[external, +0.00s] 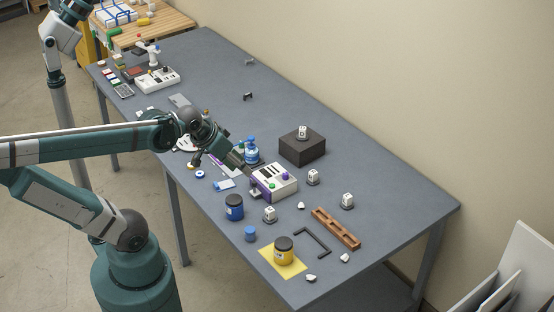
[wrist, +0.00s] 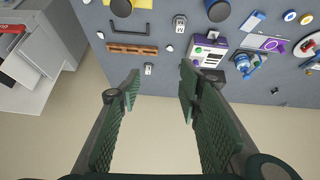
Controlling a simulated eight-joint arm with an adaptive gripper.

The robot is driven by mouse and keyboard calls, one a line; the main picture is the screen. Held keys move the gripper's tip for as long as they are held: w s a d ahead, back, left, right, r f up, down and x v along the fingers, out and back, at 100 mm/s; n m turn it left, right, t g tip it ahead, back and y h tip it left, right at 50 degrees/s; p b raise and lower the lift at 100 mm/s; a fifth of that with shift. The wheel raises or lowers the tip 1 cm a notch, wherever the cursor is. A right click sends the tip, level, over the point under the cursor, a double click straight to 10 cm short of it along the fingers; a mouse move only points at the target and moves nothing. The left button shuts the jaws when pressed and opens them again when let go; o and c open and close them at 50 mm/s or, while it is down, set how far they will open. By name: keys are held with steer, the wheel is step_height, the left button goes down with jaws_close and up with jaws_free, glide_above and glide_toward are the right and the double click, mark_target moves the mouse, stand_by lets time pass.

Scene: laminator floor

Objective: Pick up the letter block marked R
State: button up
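One block (external: 302,132) stands on a black box, one block (external: 313,177) is right of the purple-and-white device, one block (external: 347,201) is near the brown rack, and one block (external: 270,214) is by the blue pot. Their letters are too small to read, so I cannot tell which is R. The wrist view shows two blocks, one at the top (wrist: 179,22) and one between the fingers' directions (wrist: 148,69). My gripper (wrist: 160,80) is open and empty; in the external view it (external: 252,187) appears over or beside the device.
The purple-and-white device (external: 280,185) and black box (external: 303,150) stand mid-table. A brown rack (external: 336,228), black bracket (external: 314,242), blue pot (external: 234,208) and yellow pot (external: 284,250) lie nearer the front end. The table's right far strip (external: 400,200) is clear, beside the wall.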

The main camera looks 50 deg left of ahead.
steer(key=w+a+n+g+b, duration=0.1)
steer(key=w+a+n+g, duration=0.15)
steer(key=w+n, duration=0.75)
steer(key=n+g+h+b, duration=0.2)
steer(key=n+g+h, duration=0.2)
steer(key=n, duration=0.4)
glide_above(313, 172)
steer(key=a, duration=0.3)
step_height(313, 172, down, 26)
steer(key=shift+f+h, duration=0.3)
steer(key=shift+f, duration=0.55)
steer(key=shift+x, duration=1.25)
steer(key=shift+f, duration=0.1)
